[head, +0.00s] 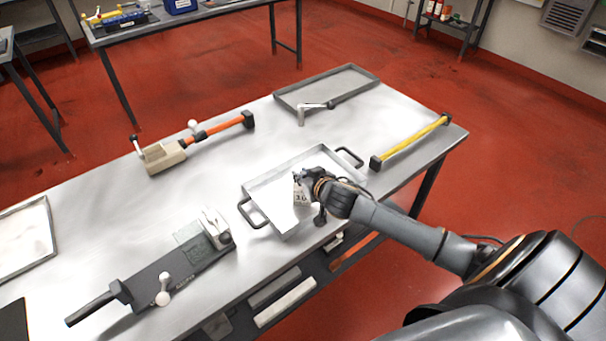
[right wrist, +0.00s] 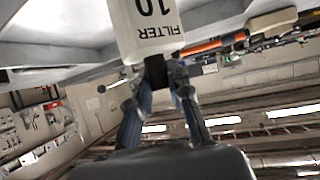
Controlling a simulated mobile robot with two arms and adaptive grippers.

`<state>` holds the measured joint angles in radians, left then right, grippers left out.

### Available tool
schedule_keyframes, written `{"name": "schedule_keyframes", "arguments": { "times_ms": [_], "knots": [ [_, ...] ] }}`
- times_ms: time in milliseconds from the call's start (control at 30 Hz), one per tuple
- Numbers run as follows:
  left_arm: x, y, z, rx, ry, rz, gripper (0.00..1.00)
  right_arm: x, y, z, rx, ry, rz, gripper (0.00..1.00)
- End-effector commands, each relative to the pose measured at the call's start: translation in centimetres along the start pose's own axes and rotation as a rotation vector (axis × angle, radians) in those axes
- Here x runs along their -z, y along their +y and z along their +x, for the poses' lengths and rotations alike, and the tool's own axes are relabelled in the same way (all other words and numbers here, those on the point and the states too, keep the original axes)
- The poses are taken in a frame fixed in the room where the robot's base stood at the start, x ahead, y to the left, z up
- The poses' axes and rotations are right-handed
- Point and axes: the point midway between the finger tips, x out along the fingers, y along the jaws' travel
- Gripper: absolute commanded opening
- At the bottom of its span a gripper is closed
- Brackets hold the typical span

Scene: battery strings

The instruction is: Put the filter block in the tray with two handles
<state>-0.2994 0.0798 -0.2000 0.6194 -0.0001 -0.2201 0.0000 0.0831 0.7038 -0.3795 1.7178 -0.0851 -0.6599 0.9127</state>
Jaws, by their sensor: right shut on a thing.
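The filter block (head: 301,198) is a small white block with "10" printed on it. In the right wrist view the block (right wrist: 145,32) shows the word "FILTER" as well. My right gripper (head: 303,178) is shut on the block's dark top part and holds it over the tray with two handles (head: 264,185). That grey tray lies on the metal table with a dark handle at its left and right ends. I cannot tell whether the block touches the tray floor. My left gripper is not in view.
On the table (head: 225,165) lie an orange-handled tool (head: 165,156), a yellow bar (head: 410,142), a black tool (head: 165,280) and a flat tray (head: 350,83) without visible handles. A metal bracket (head: 312,106) lies by the flat tray. Bare table shows around the handled tray.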

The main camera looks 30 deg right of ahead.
Motion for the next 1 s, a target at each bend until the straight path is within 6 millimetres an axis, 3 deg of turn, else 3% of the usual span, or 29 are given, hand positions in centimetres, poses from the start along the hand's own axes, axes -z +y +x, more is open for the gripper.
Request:
{"name": "schedule_keyframes", "arguments": {
  "times_ms": [67,100,200,633,767,1000],
  "knots": [
    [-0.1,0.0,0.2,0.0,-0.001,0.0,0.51,-0.2,0.0,0.1,0.0,0.0,0.0,0.0],
    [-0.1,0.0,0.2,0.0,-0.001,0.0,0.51,-0.3,0.0,0.2,0.0,0.0,0.0,0.2],
    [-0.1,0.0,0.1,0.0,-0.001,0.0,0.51,-0.2,0.0,0.1,0.0,0.0,-0.001,0.41],
    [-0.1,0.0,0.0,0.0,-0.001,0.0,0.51,-0.1,0.0,-0.5,0.0,-0.001,0.0,0.41],
    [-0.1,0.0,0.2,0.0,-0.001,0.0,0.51,-0.1,0.0,-2.2,0.0,-0.002,-0.001,0.41],
    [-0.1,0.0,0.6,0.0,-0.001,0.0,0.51,-0.2,0.0,-7.0,0.002,-0.002,-0.001,0.41]
  ]
}}
